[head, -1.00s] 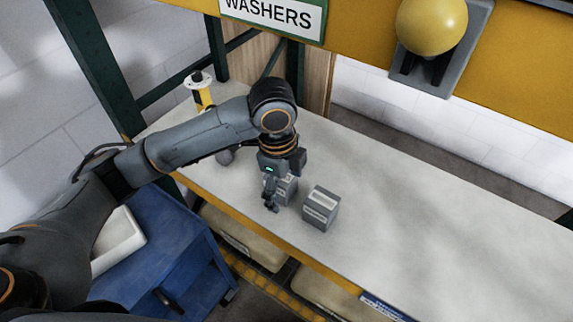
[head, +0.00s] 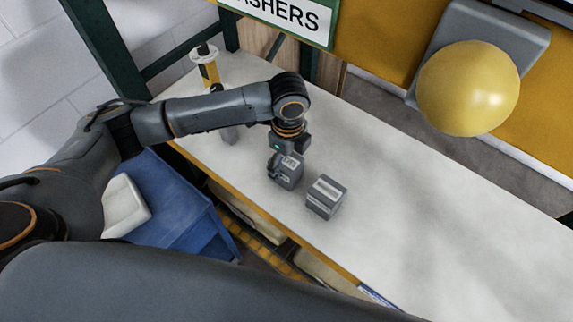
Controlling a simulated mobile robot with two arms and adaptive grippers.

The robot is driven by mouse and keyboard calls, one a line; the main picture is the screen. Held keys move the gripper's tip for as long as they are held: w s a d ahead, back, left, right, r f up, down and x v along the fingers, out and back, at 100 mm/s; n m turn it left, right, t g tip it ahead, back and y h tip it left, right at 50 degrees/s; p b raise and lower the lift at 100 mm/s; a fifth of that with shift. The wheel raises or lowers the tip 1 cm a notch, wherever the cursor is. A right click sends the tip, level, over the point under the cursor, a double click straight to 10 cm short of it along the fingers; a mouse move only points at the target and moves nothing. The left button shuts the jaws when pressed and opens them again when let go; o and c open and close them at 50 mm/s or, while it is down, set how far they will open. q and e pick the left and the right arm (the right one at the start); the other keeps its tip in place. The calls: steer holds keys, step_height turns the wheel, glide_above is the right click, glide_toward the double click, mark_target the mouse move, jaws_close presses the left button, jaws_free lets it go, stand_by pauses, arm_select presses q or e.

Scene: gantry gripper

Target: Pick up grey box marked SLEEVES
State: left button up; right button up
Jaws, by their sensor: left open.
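The label lettering is too small to read, so I cannot tell which box says SLEEVES. My right gripper is not in view.
A yellow-and-black bottle-like object (head: 207,69) stands at the worktop's back left. A WASHERS sign (head: 285,14) and a yellow ball-shaped object (head: 468,88) are above the back. A blue cart (head: 165,208) stands below left. The worktop (head: 440,220) is clear to the right.

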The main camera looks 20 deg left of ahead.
arm_select(q)
steer(key=shift+s+a+f+p, duration=0.15)
steer(key=shift+f+p, duration=0.1)
steer(key=shift+f, duration=0.35)
steer(key=shift+a+f+p, duration=0.1)
steer(key=shift+f+p, duration=0.15)
steer(key=shift+f, duration=1.2)
steer(key=shift+r, duration=0.1)
steer(key=c, duration=1.5)
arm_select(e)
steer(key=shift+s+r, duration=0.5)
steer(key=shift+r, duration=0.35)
